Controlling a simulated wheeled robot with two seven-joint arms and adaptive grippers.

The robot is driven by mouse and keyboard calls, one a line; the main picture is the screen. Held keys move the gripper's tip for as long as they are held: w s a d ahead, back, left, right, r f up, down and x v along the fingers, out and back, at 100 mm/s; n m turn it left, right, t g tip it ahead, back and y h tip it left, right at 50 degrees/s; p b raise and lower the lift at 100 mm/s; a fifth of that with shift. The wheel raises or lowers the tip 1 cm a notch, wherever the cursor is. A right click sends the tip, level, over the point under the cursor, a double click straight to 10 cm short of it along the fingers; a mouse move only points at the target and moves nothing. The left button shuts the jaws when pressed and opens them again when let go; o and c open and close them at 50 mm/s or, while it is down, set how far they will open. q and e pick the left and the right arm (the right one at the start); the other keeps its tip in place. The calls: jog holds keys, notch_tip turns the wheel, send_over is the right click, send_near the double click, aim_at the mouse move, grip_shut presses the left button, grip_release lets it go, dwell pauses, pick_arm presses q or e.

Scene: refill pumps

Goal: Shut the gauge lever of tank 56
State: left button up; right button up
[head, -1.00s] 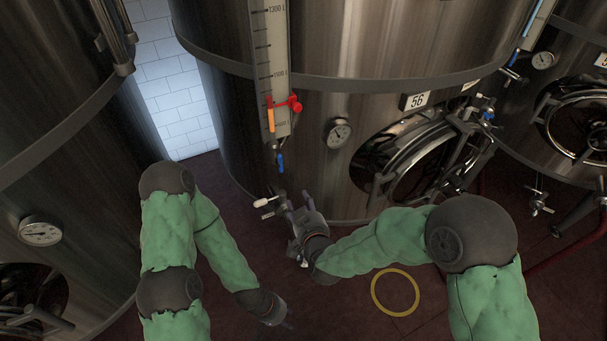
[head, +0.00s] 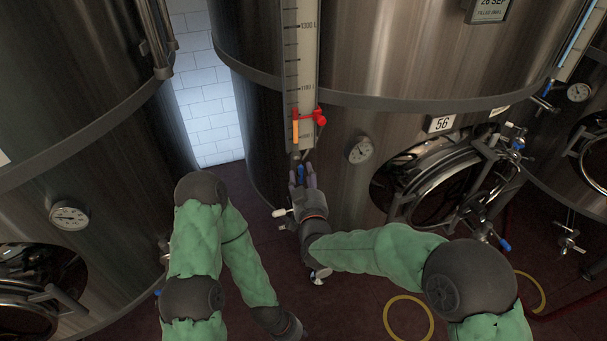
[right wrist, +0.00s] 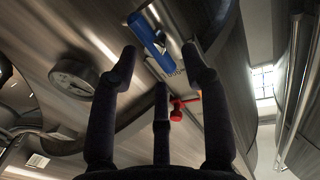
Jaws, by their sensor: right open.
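Tank 56 (head: 345,190) is the big steel tank in the middle, with its number plate (head: 440,123). Its level gauge (head: 304,75) runs down the front. The blue gauge lever (head: 301,172) is at the gauge's lower end and appears to point downward; in the right wrist view it shows large (right wrist: 147,33). My right gripper (head: 303,178) is open, its fingers at either side of the lever; contact cannot be told. The same gripper shows from behind in the right wrist view (right wrist: 161,58). My left gripper (head: 289,326) is low, near the floor, apart from the tank; its fingers are unclear.
A red fitting (head: 319,117) and an orange marker (head: 295,131) sit on the gauge just above the lever. A white-handled valve (head: 281,212) is below left. A yellow ring (head: 408,318) lies on the floor.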

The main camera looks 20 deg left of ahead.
jog(key=shift+x, duration=0.85)
grip_shut()
jog(key=shift+w+d+f+m+g+y+b, duration=0.15)
jog(key=shift+f+m+g+y+b, duration=0.35)
jog(key=shift+m+b, duration=2.5)
jog(key=shift+w+d+f+m+g+y+b, duration=0.2)
jog(key=shift+m+g+b, duration=0.5)
jog(key=shift+m+b, duration=2.3)
jog(key=shift+d+f+m+g+y+b, duration=0.25)
jog(key=shift+m+g+b, duration=0.35)
jog(key=shift+m+b, duration=2.4)
jog(key=shift+n+b, duration=1)
jog(key=shift+b, duration=0.1)
